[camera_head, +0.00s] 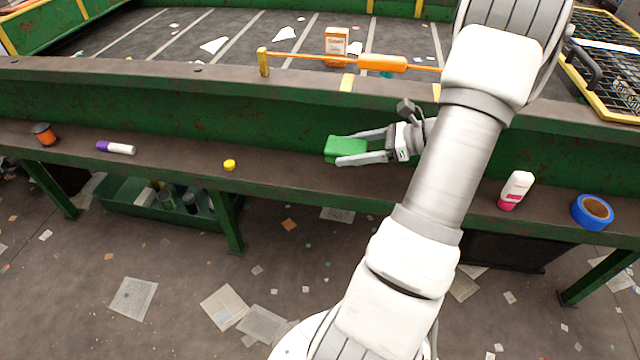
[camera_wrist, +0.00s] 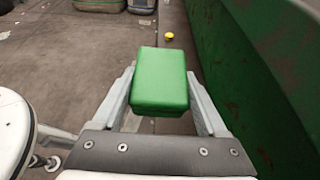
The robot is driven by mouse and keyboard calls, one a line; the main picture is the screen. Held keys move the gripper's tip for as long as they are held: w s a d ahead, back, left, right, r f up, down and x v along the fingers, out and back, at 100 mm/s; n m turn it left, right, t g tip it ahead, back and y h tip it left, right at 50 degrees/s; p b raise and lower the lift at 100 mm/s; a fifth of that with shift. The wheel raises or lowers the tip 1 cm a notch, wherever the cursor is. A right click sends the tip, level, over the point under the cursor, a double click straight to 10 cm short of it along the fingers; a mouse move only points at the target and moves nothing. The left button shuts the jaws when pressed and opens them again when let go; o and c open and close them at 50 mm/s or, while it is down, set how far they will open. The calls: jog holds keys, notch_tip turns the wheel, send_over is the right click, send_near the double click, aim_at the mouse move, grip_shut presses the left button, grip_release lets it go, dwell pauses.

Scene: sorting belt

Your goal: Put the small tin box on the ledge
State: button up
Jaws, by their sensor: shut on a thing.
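The small tin box is green and box-shaped; it shows in the head view (camera_head: 346,146) and fills the middle of the wrist view (camera_wrist: 160,80). My gripper (camera_head: 350,150) is shut on it, with one finger on each side, as the wrist view also shows (camera_wrist: 160,92). The ledge (camera_head: 280,168) is the long brown shelf along the front of the green sorting belt. The box is over or on the ledge's middle stretch; I cannot tell whether its underside touches the surface.
On the ledge are a yellow cap (camera_head: 229,164), a purple-white marker (camera_head: 116,148), an orange-black spool (camera_head: 44,134), a white-pink bottle (camera_head: 515,190) and blue tape (camera_head: 592,212). The green belt wall (camera_head: 200,115) rises behind. Ledge between the yellow cap and the box is clear.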

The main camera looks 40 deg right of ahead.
jog(key=s, duration=0.1)
jog(key=s+d+f, duration=0.1)
jog(key=shift+s+d+f, duration=0.1)
jog(key=shift+s+f, duration=0.2)
jog(key=shift+s, duration=0.05)
jog(key=shift+w+f+b, duration=0.2)
jog(key=shift+f+b, duration=0.15)
jog(key=shift+b, duration=0.05)
jog(key=b, duration=0.4)
send_over(324, 178)
notch_tip(324, 178, down, 6)
jog(key=shift+f, duration=0.2)
jog(key=shift+f+b, duration=0.6)
jog(key=shift+f, duration=1.3)
jog(key=shift+f, duration=0.15)
jog(key=o, duration=1.3)
